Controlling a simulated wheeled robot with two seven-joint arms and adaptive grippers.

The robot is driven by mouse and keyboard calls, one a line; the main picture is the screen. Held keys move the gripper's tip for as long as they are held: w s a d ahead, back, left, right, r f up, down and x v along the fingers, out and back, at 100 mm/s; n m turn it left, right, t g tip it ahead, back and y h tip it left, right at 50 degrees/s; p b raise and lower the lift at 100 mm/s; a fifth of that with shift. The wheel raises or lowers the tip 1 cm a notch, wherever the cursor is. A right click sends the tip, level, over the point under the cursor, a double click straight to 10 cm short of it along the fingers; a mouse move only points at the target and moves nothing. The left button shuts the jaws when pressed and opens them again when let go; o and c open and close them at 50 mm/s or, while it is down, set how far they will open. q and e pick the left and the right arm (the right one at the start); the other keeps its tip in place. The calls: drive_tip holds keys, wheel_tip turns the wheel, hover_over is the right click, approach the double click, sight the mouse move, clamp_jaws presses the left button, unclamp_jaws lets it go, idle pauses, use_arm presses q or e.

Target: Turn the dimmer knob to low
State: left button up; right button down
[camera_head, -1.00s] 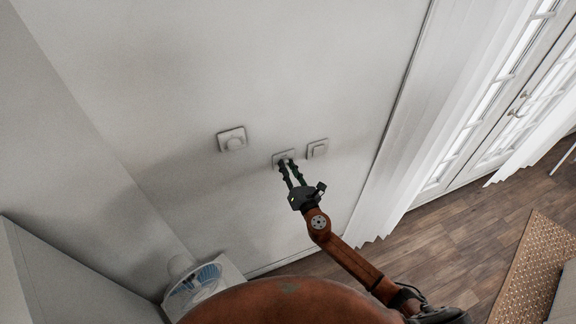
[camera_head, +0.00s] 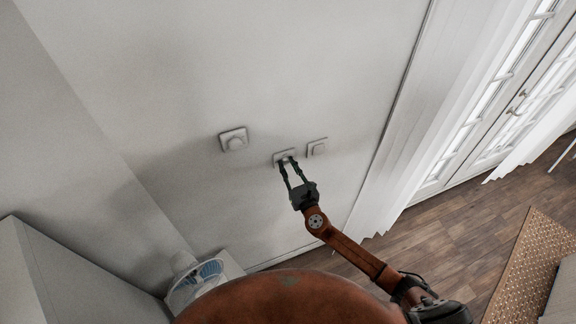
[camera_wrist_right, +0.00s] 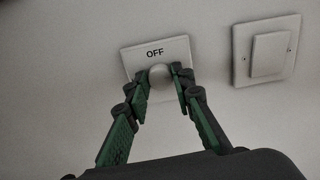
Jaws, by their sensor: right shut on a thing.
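A small white round knob (camera_wrist_right: 160,75) sits on the middle wall plate (camera_head: 278,155). In the right wrist view this plate (camera_wrist_right: 182,47) bears the word OFF above the knob. My right gripper (camera_head: 287,162) reaches up to that plate from below. In the right wrist view its two green and black fingertips (camera_wrist_right: 161,78) close on the knob from either side. The knob is mostly hidden by the fingers in the head view. No pointer mark on the knob can be made out. My left gripper does not show.
A square rocker switch (camera_head: 317,147) is close on the right. A fan (camera_head: 194,283) stands low at the left. A white curtain (camera_head: 395,140) hangs at the right.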

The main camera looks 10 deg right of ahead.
drive_tip(key=shift+f, duration=0.1)
drive_tip(key=c, duration=1.7)
unclamp_jaws()
drive_tip(key=shift+o, duration=0.2)
drive_tip(key=s+d, duration=0.2)
drive_tip(key=s, duration=0.9)
drive_tip(key=shift+s+d, duration=0.2)
drive_tip(key=shift+s, duration=0.2)
